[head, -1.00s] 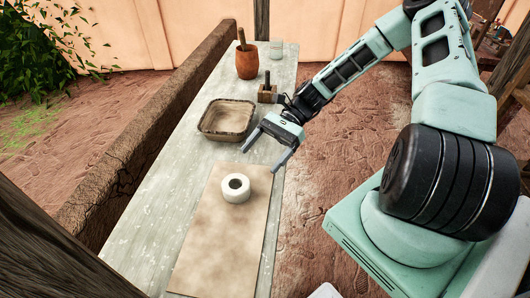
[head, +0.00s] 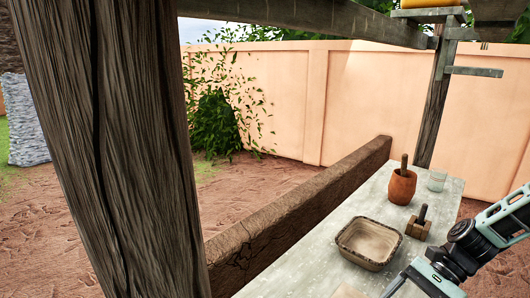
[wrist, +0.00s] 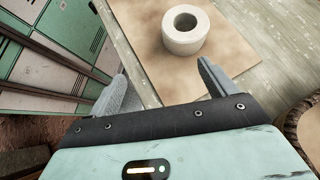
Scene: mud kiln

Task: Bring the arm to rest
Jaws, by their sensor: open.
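My gripper (wrist: 163,78) is open and empty in the wrist view, its two fingers spread apart above the table's edge. A white ring-shaped roll (wrist: 187,42) stands just beyond the fingertips on a tan board (wrist: 235,55), apart from the fingers. In the head view only part of my gripper (head: 420,284) and forearm shows at the lower right, beside the brown basin (head: 341,240). The fingertips are cut off there, and the roll is out of that view.
A low mud wall (head: 300,195) runs along the table's left side. A thick wooden post (head: 120,150) fills the left.

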